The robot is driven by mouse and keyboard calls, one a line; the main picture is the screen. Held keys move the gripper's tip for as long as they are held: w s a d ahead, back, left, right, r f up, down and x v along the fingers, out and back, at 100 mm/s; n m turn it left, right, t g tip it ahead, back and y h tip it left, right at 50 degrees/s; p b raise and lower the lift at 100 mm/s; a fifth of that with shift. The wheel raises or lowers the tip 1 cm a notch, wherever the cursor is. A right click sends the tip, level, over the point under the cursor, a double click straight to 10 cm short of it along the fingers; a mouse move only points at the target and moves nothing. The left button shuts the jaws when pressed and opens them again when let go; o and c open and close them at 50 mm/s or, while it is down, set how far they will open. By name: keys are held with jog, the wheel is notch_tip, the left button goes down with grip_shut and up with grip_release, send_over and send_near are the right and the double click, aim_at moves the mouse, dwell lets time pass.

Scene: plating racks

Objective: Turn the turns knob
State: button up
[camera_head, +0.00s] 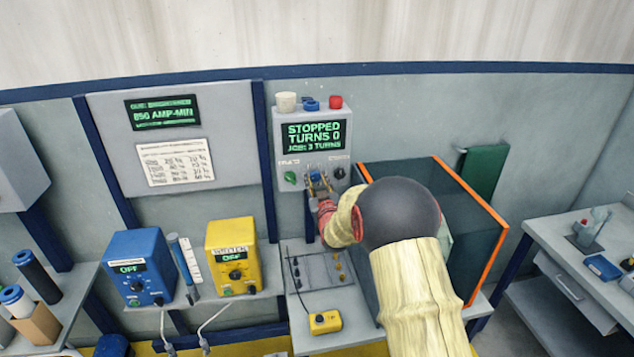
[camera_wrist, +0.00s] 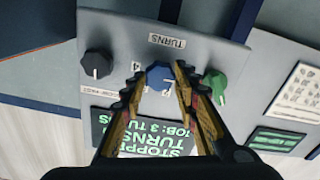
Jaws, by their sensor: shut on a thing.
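The blue turns knob (camera_wrist: 158,74) sits in the middle of the control panel's knob row, under a label reading TURNS in the wrist view, which shows the panel upside down. My gripper (camera_wrist: 157,86) is shut on this knob, one finger on each side. In the head view my gripper (camera_head: 319,184) reaches the grey control box (camera_head: 283,142), and the blue knob (camera_head: 315,174) shows small between the fingers. The green display (camera_head: 316,136) reads STOPPED, TURNS 0, JOB: 3 TURNS.
A green knob (camera_wrist: 215,85) and a black knob (camera_wrist: 98,65) flank the turns knob closely. A clear tank with orange edges (camera_head: 470,198) stands right of the box. Blue (camera_head: 139,270) and yellow (camera_head: 232,254) units stand at left. A yellow device (camera_head: 325,322) lies below.

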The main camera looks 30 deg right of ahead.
jog(key=shift+m+b, duration=0.3)
jog(key=shift+b, duration=0.25)
jog(key=shift+c, duration=0.4)
jog(key=shift+f+m+b, duration=0.15)
jog(key=shift+m+b, duration=0.45)
jog(key=shift+b, duration=0.2)
jog(key=m+b, duration=0.4)
jog(key=b, duration=0.1)
jog(key=m+b, duration=0.3)
jog(key=m, duration=0.1)
jog(key=m+b, duration=0.2)
jog(key=m, duration=0.1)
jog(key=shift+m+b, duration=0.3)
jog(key=shift+b, duration=0.1)
jog(key=m+b, duration=0.3)
jog(key=m, duration=0.2)
jog(key=m+b, duration=0.2)
jog(key=m, duration=0.3)
jog(key=shift+m, duration=0.3)
